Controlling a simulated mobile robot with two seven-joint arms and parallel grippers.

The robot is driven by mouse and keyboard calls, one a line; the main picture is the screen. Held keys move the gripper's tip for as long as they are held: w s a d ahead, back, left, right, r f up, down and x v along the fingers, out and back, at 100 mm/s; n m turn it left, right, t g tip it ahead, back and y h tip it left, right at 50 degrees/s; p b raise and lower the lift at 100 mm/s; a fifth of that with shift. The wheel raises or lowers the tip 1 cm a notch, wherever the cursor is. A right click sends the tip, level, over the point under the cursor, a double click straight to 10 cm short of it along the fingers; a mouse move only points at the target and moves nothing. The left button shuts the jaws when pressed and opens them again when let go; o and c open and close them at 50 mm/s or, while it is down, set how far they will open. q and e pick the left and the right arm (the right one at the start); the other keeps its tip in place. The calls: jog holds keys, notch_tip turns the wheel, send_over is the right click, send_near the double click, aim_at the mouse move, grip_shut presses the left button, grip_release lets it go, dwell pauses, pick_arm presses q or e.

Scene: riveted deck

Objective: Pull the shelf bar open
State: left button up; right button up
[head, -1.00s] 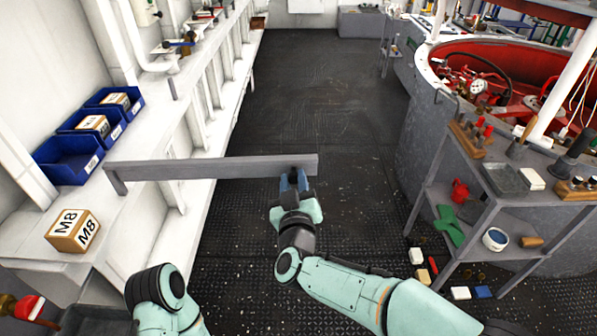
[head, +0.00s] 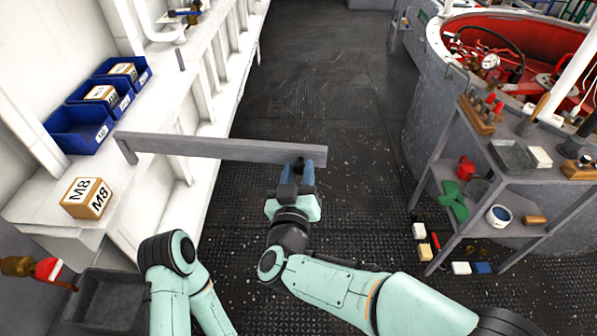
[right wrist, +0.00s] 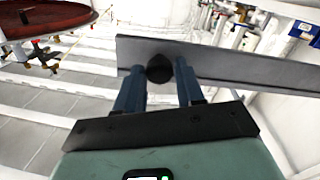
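The shelf bar (head: 215,148) is a long flat grey bar. Its left end sits at the white shelf and the rest reaches out across the dark aisle, its right end slightly nearer to me. My right gripper (head: 298,168) is at the bar near its free end. In the right wrist view the bar (right wrist: 245,72) crosses behind the blue fingers of my right gripper (right wrist: 160,75), which are closed around a dark round knob (right wrist: 160,68) on the bar's face. My left arm shows at the lower left, but its gripper is out of view.
Blue bins (head: 80,128) and an M8 box (head: 87,197) stand on the white shelf (head: 130,215) at left. A grey workbench (head: 470,150) with tools stands at right, with small items on the floor beside it. The aisle floor (head: 300,100) between is clear.

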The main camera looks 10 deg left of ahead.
jog(key=shift+o, duration=1)
jog(key=s+d+b, duration=0.1)
jog(key=s, duration=1.2)
jog(key=shift+s, duration=0.2)
